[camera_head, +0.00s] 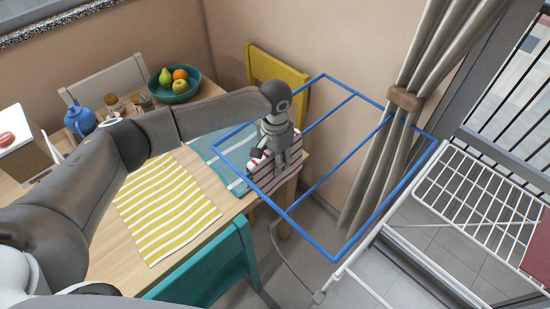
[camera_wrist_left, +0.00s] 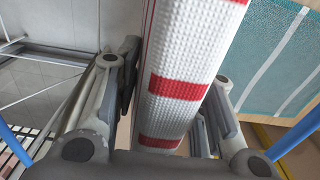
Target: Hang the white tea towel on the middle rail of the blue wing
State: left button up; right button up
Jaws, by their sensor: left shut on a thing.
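The white tea towel (camera_head: 259,168) has red stripes and a waffle weave. It hangs in my left gripper (camera_head: 279,160), near the table corner and the left end of the blue wing. In the left wrist view, the towel (camera_wrist_left: 185,75) runs folded between the two fingers of the left gripper (camera_wrist_left: 172,105), which is shut on it. The blue wing (camera_head: 386,200) is a flat frame of thin bars. Two inner rails (camera_head: 340,163) show across it; the gripper partly hides the one nearer the towel. My right gripper is not in view.
The wooden table (camera_head: 112,240) holds a yellow-striped cloth (camera_head: 165,208), a teal cloth (camera_head: 212,150) and a fruit bowl (camera_head: 178,95). A yellow chair (camera_head: 262,66) and a teal chair (camera_head: 205,270) stand by it. A curtain (camera_head: 385,150) hangs behind the wing; the white rack (camera_head: 470,195) is right.

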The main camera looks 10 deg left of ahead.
pick_arm(q)
jog(key=o, duration=1.1)
jog(key=shift+o, duration=0.2)
jog(key=shift+r, duration=0.15)
notch_tip(320, 180, up, 12)
jog(key=shift+f, duration=0.1)
